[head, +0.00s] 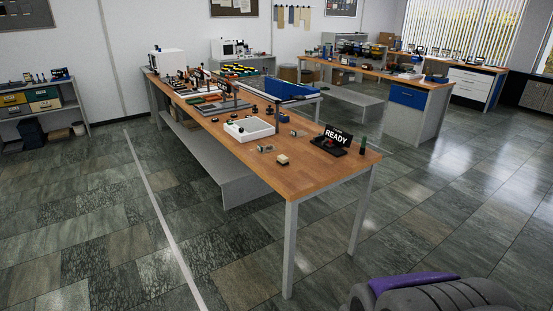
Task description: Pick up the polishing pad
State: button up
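A small cream-topped block (282,159) lies near the close end of the long wooden workbench (310,178). It may be the polishing pad, but it is too small to tell for certain. It stands apart from the small pieces around it. My gripper is not in view.
A black READY sign (336,138) stands to the block's right, with a dark green upright piece (363,145) beyond it. A white tray (249,129) and a blue bin (291,90) are farther back. Shelves (38,108) stand at left. Floor is open left of the bench.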

aim_at(282, 160)
jog(key=i+j, duration=0.1)
jog(key=i, duration=0.5)
jog(key=i+j+z, duration=0.1)
jog(key=i, duration=0.5)
jog(key=i+j, duration=0.15)
jog(key=i, duration=0.45)
jog(key=i+j+z, duration=0.1)
jog(key=i, duration=0.45)
